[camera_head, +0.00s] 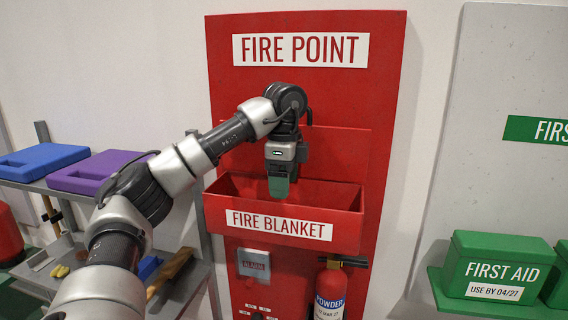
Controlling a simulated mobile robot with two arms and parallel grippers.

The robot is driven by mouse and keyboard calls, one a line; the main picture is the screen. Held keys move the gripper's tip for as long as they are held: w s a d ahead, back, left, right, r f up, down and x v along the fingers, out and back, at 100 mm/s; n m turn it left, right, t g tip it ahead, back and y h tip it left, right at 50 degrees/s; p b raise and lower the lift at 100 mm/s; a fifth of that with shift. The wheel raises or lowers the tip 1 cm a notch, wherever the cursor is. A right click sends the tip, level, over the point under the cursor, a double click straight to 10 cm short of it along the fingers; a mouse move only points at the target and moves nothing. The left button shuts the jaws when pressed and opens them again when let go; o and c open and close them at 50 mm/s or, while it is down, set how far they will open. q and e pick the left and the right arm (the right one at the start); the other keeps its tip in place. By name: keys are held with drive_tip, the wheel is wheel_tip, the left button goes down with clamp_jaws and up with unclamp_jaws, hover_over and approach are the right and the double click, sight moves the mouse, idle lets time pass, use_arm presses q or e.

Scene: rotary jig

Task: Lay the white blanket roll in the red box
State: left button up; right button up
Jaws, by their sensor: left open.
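The red box (350,195) labelled "FIRE BLANKET" is fixed to the red "FIRE POINT" board and is open at the top. My left gripper (279,188) points down over the box, with its green fingertips at the level of the opening. It is open. I see nothing between its fingers. I do not see the white blanket roll; the box's front wall hides the lower inside of the box. My right gripper is not in view.
A fire extinguisher (331,293) hangs below the box, beside a grey alarm unit (253,264). At left, a shelf holds a blue case (40,161) and a purple case (100,171). At right, green first aid boxes (495,262) stand on a green shelf.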

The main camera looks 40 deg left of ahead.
use_arm(q)
wheel_tip(320, 180, up, 4)
drive_tip(key=shift+f, duration=0.1)
idle(0.6)
